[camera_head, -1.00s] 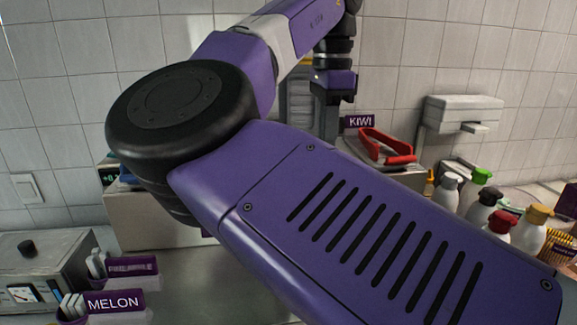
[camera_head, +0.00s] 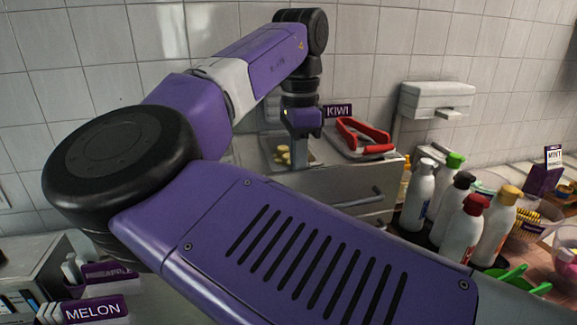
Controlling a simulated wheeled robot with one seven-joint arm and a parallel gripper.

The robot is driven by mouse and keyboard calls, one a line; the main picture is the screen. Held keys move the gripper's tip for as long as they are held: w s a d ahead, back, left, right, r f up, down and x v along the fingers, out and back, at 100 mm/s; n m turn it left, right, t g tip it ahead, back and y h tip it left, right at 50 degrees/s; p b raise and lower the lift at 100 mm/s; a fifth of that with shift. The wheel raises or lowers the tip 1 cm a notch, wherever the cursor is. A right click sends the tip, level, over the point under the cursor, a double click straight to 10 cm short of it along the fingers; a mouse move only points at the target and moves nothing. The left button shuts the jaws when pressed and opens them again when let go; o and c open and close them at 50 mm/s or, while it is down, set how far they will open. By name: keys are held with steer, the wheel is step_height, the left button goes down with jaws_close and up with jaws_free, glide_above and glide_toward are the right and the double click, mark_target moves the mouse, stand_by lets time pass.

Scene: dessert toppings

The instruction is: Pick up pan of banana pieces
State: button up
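A grey metal pan (camera_head: 270,160) with small yellow banana pieces (camera_head: 284,156) sits on top of the light drawer unit near the back wall, partly hidden by my arm. My gripper (camera_head: 303,155) points down at the pan's right part, just right of the yellow pieces. Its fingers look like one narrow grey shape from here, so their opening and any contact with the pan are unclear.
A tray with red-handled tongs (camera_head: 365,140) lies close to the right of my gripper, with a KIWI sign (camera_head: 338,112) behind it. Several sauce bottles (camera_head: 462,230) stand at the right. A MELON sign (camera_head: 92,310) is at lower left. My arm covers the middle.

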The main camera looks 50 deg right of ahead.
jaws_close()
steer(key=shift+r, duration=0.2)
stand_by(1.4)
